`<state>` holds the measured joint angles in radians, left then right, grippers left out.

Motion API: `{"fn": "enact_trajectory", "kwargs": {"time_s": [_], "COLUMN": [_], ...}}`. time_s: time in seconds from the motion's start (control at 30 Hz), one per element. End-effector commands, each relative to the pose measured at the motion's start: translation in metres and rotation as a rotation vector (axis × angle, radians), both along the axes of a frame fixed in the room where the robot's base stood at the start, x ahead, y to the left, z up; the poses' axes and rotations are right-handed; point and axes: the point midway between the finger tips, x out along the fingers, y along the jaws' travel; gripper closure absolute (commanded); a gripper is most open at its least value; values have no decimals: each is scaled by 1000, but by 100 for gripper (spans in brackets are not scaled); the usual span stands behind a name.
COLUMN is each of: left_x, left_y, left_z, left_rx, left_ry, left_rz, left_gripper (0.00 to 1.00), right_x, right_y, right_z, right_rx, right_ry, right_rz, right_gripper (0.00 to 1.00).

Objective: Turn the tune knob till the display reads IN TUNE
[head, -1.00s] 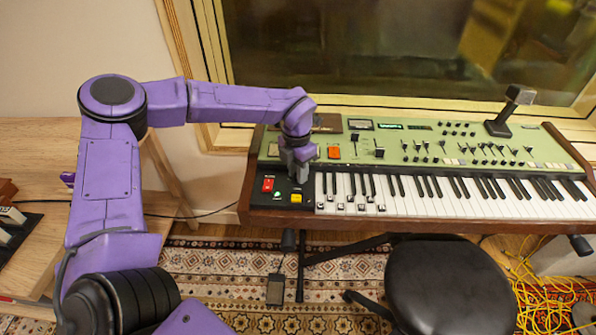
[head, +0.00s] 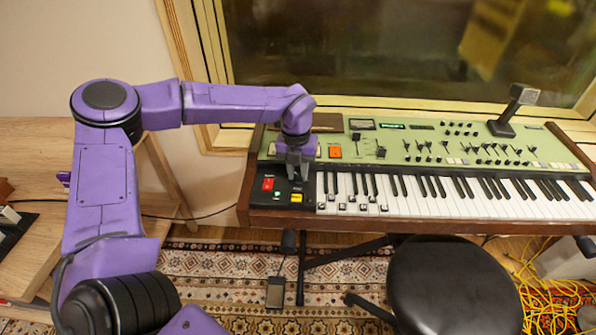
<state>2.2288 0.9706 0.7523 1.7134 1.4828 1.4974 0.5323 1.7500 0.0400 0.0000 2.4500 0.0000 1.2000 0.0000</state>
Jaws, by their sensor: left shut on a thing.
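The green synthesizer (head: 470,147) stands under the window, with a black control panel (head: 259,199) at its left end. My left gripper (head: 297,177) points down at this panel and is shut on the tune knob, which the fingers hide. A small display with green lit text (head: 391,126) is on the upper panel, too small to read. My right gripper is out of view.
A red switch (head: 268,184) and a yellow button (head: 296,197) lie close to the gripper. An orange button (head: 335,151) and sliders are to the right. A black stool (head: 452,285) stands in front of the keys (head: 450,195).

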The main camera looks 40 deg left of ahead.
Motion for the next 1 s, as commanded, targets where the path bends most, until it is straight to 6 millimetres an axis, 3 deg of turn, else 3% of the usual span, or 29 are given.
{"fn": "enact_trajectory", "kwargs": {"time_s": [0.5, 0.53, 0.6, 0.87, 1.0], "left_x": [0, 0, 0, 0, 1], "left_y": [-1, -1, 0, 0, 0], "left_z": [1, 1, 1, 1, 15], "left_rx": [-1, -1, -1, 0, 0], "left_ry": [-2, -2, -2, -2, -4], "left_rz": [20, 20, 20, 20, 21], "left_gripper": [100, 68, 48, 48, 48], "right_x": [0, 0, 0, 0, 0], "right_y": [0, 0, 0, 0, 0], "right_z": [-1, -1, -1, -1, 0], "right_rx": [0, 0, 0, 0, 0], "right_ry": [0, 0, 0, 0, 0], "right_rz": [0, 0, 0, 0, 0], "right_gripper": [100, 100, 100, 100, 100]}}
